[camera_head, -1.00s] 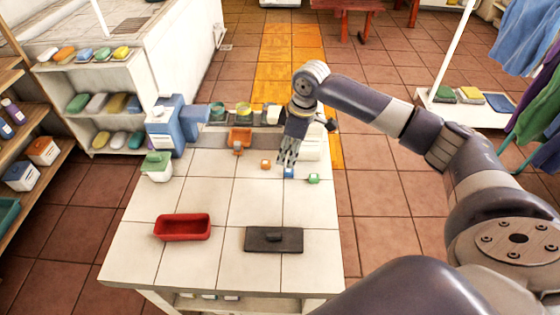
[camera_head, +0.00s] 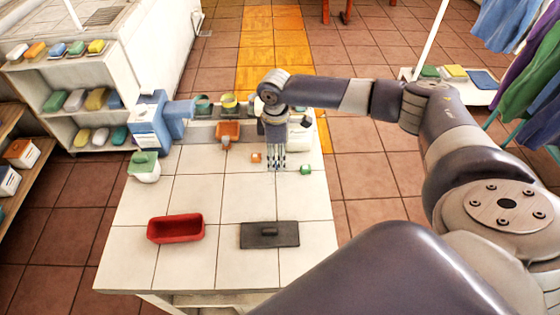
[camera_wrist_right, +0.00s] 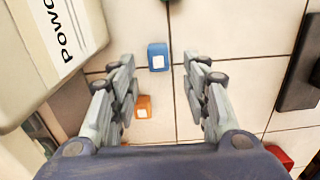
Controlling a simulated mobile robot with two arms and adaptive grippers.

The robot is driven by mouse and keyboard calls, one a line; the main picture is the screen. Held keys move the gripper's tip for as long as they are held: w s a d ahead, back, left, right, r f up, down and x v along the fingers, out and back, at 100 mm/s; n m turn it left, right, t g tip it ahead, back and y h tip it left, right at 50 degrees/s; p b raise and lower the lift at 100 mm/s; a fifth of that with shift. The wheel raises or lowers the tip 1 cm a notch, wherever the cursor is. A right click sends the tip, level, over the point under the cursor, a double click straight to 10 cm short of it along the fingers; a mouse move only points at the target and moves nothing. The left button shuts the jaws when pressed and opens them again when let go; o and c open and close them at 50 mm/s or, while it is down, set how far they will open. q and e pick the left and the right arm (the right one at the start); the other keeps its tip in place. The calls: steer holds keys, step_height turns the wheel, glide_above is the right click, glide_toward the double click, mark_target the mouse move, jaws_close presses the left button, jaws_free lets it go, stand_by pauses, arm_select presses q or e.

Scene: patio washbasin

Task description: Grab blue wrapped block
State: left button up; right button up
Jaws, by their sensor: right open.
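The blue wrapped block (camera_wrist_right: 157,57) lies on the white tiled tabletop. In the right wrist view it is between the lines of the two fingers, just beyond their tips. My right gripper (camera_wrist_right: 153,68) is open and empty, with its fingers pointing down at the tabletop. In the head view the right gripper (camera_head: 276,165) hides most or all of the blue block. An orange block (camera_head: 256,157) lies to its left and a green block (camera_head: 305,169) to its right. The orange block (camera_wrist_right: 143,107) shows beside the left finger in the wrist view. My left gripper is not in view.
A red tray (camera_head: 175,229) and a dark lidded plate (camera_head: 270,235) stand at the table's front. A lettered pale box (camera_wrist_right: 50,45) is close to one finger. A blue-and-white machine (camera_head: 150,127) and a green-lidded jar (camera_head: 144,167) stand at the left edge.

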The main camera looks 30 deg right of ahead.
steer(key=shift+w+f, duration=0.1)
steer(key=shift+f, duration=1.25)
steer(key=c, duration=0.9)
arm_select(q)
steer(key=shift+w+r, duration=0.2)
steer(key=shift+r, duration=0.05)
arm_select(e)
steer(key=shift+r, duration=0.1)
